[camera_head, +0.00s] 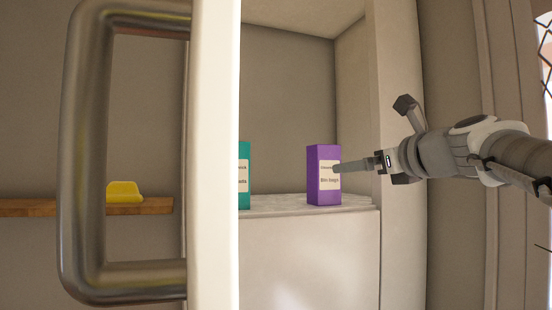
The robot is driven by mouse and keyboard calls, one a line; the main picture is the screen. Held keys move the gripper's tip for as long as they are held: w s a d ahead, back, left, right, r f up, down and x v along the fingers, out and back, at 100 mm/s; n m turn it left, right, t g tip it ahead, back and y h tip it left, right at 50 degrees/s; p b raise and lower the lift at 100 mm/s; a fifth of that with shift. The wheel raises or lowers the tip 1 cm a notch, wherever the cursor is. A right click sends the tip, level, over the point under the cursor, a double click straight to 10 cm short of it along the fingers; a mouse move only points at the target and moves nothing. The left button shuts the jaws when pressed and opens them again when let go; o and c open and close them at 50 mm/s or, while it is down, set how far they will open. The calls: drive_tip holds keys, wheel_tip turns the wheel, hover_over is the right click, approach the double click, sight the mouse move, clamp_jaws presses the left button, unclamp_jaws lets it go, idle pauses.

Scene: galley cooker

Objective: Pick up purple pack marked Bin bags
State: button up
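The purple pack marked "Bin bags" (323,194) stands upright on a pale speckled shelf (275,204) inside the cupboard. Its white label faces me. My gripper (338,168) reaches in from the right, nearly level. Its grey finger overlaps the right edge of the label in this view. Only one finger shows clearly; the other is hidden, perhaps behind it or behind the pack. I cannot tell whether the gripper touches the pack or how far apart the fingers are.
A teal pack (244,190) stands left of the purple one, partly hidden by a pale upright panel edge (214,155). A large metal handle (87,150) fills the left foreground. A yellow object (124,192) sits on a wooden ledge (40,208). The cupboard's right wall is close to my arm.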

sight(330, 148)
wheel_tip(330, 148, up, 4)
drive_tip(key=w+d+m+t, duration=0.1)
drive_tip(key=w+m, duration=0.1)
drive_tip(key=p+x, duration=0.3)
drive_tip(key=x, duration=0.8)
drive_tip(key=shift+p+x, duration=0.95)
drive_tip(key=shift+x, duration=1.7)
clamp_jaws()
